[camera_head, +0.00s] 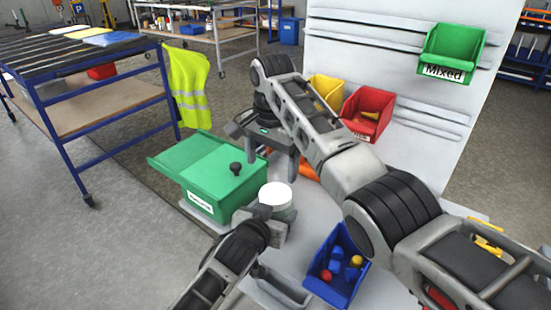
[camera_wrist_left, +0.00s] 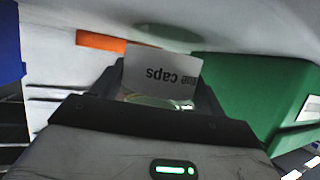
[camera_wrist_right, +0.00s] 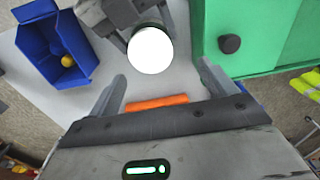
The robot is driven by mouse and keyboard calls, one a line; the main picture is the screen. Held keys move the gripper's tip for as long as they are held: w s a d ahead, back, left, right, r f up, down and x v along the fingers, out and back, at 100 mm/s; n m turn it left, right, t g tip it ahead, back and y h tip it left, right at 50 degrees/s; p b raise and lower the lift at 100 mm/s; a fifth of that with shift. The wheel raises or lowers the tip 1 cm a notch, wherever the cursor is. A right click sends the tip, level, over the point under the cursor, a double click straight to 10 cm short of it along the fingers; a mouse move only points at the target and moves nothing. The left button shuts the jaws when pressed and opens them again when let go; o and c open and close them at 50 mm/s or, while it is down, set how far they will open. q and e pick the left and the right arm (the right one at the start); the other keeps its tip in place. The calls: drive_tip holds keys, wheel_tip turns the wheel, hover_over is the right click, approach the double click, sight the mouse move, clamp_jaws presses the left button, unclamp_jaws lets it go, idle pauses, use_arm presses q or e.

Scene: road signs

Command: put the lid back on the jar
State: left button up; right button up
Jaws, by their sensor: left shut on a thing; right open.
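The jar (camera_head: 287,212) stands upright in my left gripper (camera_head: 268,226), which is shut on it. In the left wrist view, its white label (camera_wrist_left: 160,73) reads "caps" upside down. A round white lid (camera_head: 275,195) covers the jar's top; whether it is fully seated I cannot tell. The lid is also plain in the right wrist view (camera_wrist_right: 150,50). My right gripper (camera_wrist_right: 162,75) is open and empty. Its fingers point toward the lid but appear apart from it. In the head view it is behind the jar, beside the green box.
A green box (camera_head: 205,172) with a black-knobbed sliding top stands left of the jar. A blue bin (camera_head: 338,268) with small coloured pieces is at the lower right. An orange bar (camera_wrist_right: 157,103) lies on the pale table. Red and yellow bins are behind my right arm.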

sight(275, 193)
drive_tip(key=n, duration=0.3)
drive_tip(key=r+n, duration=0.1)
drive_tip(key=n, duration=0.1)
drive_tip(key=shift+w+a+n, duration=0.1)
drive_tip(key=shift+w+n, duration=0.05)
drive_tip(key=shift+n, duration=0.25)
drive_tip(key=n, duration=0.3)
drive_tip(key=shift+r, duration=0.2)
drive_tip(key=n, duration=1.2)
drive_tip(key=s+d+n, duration=0.1)
drive_tip(key=n, duration=0.4)
drive_tip(key=shift+n+g, duration=0.3)
drive_tip(key=shift+n, duration=0.1)
drive_tip(key=shift+f, duration=4)
